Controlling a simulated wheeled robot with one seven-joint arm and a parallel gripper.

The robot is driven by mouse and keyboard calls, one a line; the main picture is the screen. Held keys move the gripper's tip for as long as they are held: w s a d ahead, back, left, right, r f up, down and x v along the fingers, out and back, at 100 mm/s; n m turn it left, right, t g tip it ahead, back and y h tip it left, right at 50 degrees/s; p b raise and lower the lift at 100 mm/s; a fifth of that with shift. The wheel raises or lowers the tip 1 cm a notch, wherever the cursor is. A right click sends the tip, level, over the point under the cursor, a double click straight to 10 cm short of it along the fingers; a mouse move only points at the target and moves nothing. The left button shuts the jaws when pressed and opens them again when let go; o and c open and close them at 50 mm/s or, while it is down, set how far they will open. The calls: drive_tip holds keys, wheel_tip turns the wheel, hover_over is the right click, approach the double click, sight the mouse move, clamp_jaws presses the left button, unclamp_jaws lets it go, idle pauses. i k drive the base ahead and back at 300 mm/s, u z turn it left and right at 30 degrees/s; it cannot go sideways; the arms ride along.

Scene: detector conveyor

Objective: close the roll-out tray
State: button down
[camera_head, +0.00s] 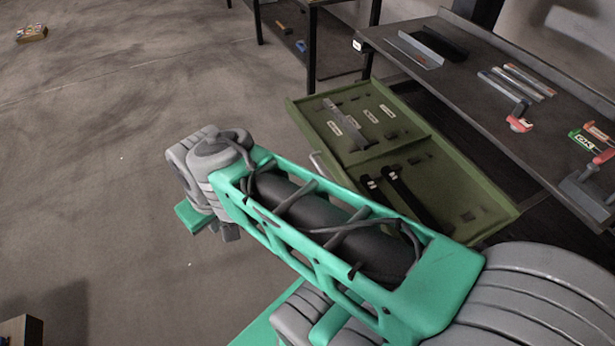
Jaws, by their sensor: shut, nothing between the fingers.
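The roll-out tray (462,185) is olive green and stands pulled out from under the dark workbench (470,95), at the centre right. It has a divider. Its far part holds a grey tool and several small labelled pieces; its near part holds dark tools with light ends. A pale handle (318,165) shows at the tray's left front edge, partly behind my arm. My teal and grey arm crosses the lower middle and hides the tray's near front side. My gripper's fingers do not show.
On the workbench lie metal strips (515,82), a red-handled clamp (520,118) and other hand tools at the right. A dark table (311,40) stands at the back. A small box (31,34) lies on the floor far left. The floor left of the tray is clear.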

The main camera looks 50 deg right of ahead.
sight(470, 209)
drive_tip(key=z, duration=0.15)
drive_tip(key=i, duration=1.2)
drive_tip(key=z, duration=0.7)
